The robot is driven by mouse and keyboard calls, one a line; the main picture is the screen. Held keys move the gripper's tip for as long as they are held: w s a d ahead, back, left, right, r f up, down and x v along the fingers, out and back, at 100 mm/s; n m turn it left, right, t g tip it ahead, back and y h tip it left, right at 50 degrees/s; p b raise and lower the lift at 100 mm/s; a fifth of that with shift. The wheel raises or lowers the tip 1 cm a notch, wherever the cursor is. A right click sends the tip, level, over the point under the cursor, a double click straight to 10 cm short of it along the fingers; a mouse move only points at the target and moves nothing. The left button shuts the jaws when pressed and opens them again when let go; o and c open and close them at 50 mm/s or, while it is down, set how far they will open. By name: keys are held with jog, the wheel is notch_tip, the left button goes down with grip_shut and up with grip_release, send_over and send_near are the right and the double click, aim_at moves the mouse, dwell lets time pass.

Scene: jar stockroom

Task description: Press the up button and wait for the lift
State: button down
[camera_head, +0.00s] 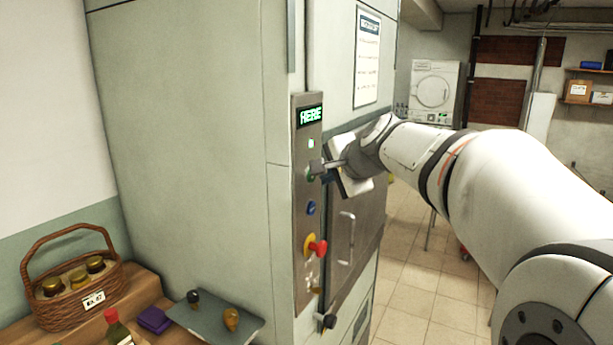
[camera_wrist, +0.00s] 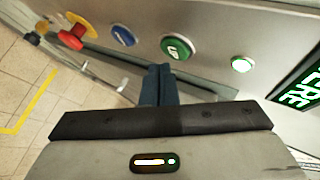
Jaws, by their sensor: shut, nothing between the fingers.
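The steel lift panel (camera_head: 301,215) stands on the front of the pale green lift housing. Its display (camera_head: 311,116) reads HERE in green; it also shows in the wrist view (camera_wrist: 301,90). The green up button (camera_wrist: 178,47) is close to my fingertips and is mostly hidden in the head view. My gripper (camera_wrist: 160,71) is shut and empty, its tips just short of or beside the button; I cannot tell if they touch. A small lamp (camera_wrist: 241,64) glows green-white. A blue button (camera_wrist: 123,35) sits on the other side. The lift door (camera_head: 357,235) with its handle looks closed.
A red stop knob (camera_head: 317,247) on a yellow base sits lower on the panel. A wicker basket (camera_head: 75,308) of jars and a grey tray (camera_head: 205,325) are on the wooden surface at left. Tiled floor (camera_head: 420,290) is open at right.

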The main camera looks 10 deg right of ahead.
jog(key=shift+a, duration=0.15)
jog(key=shift+w+a, duration=0.2)
